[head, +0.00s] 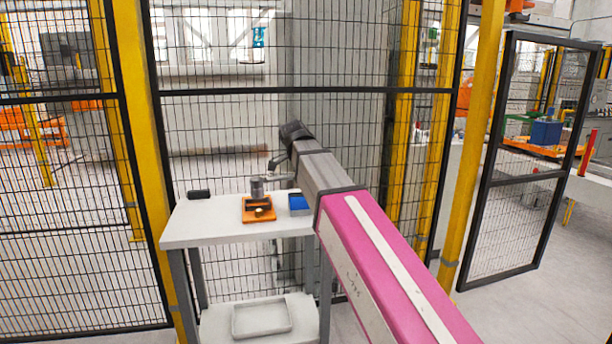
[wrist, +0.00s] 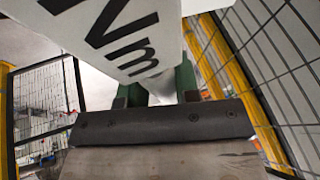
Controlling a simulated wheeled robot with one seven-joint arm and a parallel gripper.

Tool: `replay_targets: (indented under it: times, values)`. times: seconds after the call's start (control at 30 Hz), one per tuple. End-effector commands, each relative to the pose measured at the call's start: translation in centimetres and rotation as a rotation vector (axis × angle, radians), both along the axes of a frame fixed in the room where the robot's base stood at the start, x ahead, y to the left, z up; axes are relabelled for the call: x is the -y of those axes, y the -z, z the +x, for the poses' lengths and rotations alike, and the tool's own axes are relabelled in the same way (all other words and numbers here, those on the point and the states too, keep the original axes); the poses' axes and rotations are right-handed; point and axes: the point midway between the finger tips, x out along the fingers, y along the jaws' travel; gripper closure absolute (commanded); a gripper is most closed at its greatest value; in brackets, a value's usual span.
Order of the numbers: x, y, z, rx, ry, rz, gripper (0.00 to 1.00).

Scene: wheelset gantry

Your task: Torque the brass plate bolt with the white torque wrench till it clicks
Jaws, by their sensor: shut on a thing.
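The white torque wrench (wrist: 120,35) fills the top of the wrist view, with large black "Nm" lettering on its body. My gripper (wrist: 160,88) is shut on it, its green fingers on either side of the white body. In the head view, my gripper (head: 277,163) is small and dark above the table. A grey upright cylinder (head: 257,188) below it stands over the back of an orange fixture (head: 249,215); I cannot tell whether it belongs to the wrench. The brass plate bolt cannot be made out, and contact between wrench and bolt is not visible.
The white table (head: 205,226) also holds a blue bin (head: 299,203) and a small black object (head: 199,194). A grey tray (head: 262,317) lies on its lower shelf. Black mesh fencing (head: 215,130) with yellow posts stands close behind the table. Its left front is clear.

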Motion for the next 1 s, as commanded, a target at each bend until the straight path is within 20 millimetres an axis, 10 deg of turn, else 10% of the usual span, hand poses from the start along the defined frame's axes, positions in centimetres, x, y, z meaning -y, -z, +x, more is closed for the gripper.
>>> replay_targets:
  times: [1.0]
  values:
    - [-7.4,0.7,7.9,0.0,-0.622,0.001,0.99]
